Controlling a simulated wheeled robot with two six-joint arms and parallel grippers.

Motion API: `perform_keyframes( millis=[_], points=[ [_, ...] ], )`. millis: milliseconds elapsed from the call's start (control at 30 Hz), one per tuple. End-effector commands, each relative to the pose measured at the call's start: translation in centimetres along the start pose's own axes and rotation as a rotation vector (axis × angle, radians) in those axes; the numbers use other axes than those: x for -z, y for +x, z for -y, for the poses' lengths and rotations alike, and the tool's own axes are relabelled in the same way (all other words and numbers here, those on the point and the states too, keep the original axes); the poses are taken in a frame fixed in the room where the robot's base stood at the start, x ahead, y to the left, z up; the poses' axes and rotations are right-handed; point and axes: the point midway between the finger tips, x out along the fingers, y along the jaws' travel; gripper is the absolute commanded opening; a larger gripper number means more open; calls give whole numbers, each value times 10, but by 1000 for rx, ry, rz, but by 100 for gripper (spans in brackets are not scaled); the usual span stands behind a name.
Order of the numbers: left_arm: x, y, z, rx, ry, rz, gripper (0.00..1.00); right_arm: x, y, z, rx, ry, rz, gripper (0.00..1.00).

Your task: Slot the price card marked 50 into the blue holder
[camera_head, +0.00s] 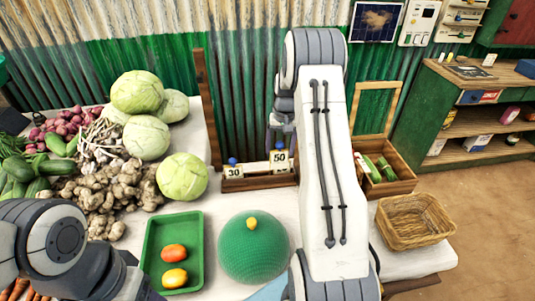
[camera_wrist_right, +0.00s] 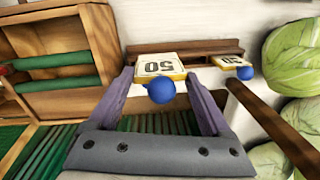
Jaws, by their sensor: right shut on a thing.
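The price card marked 50 (camera_head: 279,158) is pale with a yellow edge and a blue knob. It is at the right end of a small wooden rack (camera_head: 260,183); I cannot tell whether it touches the rack. My right gripper (camera_wrist_right: 162,92) is shut on this card at its knob, and the card also shows in the right wrist view (camera_wrist_right: 159,66). In the head view my right arm partly covers that gripper. A card marked 30 (camera_head: 234,173) with a blue knob sits at the rack's left end. I cannot make out a blue holder. My left gripper is not in view.
Cabbages (camera_head: 145,137) and other vegetables fill the left. A wooden crate (camera_head: 399,170) and a wicker basket (camera_head: 413,221) are at the right. A wooden post (camera_head: 208,110) rises left of the rack.

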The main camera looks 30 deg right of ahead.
Motion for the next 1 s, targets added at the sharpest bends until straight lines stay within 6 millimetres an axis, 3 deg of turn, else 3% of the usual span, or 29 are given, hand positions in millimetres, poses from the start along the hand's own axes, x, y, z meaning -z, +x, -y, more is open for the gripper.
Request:
perform_keyframes(
  millis=[133,333,1000],
  points=[
    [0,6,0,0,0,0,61,-6,-13,-19,0,2,-3,30],
    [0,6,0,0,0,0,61,-11,-25,-32,0,0,-2,30],
    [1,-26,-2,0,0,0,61,-12,-59,-32,0,-1,-1,29]
  ],
)
